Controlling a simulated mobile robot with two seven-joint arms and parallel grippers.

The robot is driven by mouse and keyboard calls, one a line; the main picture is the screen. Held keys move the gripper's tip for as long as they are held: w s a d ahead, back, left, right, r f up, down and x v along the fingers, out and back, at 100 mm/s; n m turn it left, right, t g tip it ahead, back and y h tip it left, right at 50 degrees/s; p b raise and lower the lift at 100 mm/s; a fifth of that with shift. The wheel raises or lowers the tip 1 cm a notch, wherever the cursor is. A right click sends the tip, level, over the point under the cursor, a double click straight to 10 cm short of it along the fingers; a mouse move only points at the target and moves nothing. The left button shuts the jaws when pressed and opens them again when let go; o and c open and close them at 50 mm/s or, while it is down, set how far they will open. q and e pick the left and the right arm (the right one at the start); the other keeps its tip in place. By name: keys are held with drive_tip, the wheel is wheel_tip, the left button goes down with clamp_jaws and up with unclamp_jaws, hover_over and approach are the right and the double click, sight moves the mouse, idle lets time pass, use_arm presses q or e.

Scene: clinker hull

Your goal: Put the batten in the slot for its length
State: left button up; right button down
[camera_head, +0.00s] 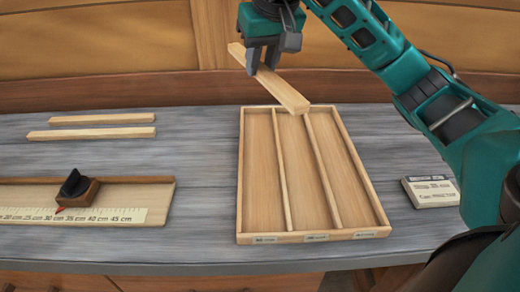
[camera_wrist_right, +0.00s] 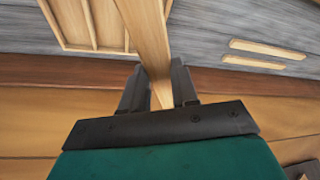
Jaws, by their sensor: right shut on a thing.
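My right gripper (camera_head: 272,45) is shut on a pale wooden batten (camera_head: 282,90) and holds it tilted above the back edge of the slotted tray. The batten also shows in the right wrist view (camera_wrist_right: 146,30), between the two fingers (camera_wrist_right: 160,88). The tray (camera_head: 239,170) is wooden with three long slots side by side and small labels along its front edge; the slots look empty. The label text is too small to read surely. My left gripper is not in view.
Two more battens (camera_head: 103,119) (camera_head: 92,133) lie on the grey bench at the left. A measuring board (camera_head: 150,190) with a centimetre scale and a dark-knobbed sliding block (camera_head: 80,192) is at front left. A small card block (camera_head: 431,191) lies right of the tray. A wooden wall stands behind.

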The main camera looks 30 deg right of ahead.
drive_tip(key=shift+f+b, duration=0.7)
drive_tip(key=shift+f, duration=9.2)
drive_tip(key=shift+f, duration=0.1)
drive_tip(key=shift+f, duration=0.15)
drive_tip(key=c, duration=0.9)
unclamp_jaws()
drive_tip(key=shift+o, duration=0.2)
drive_tip(key=shift+r, duration=0.45)
drive_tip(key=v, duration=1.1)
drive_tip(key=shift+s+r+p, duration=0.2)
drive_tip(key=shift+r+p, duration=0.05)
drive_tip(key=shift+p, duration=0.05)
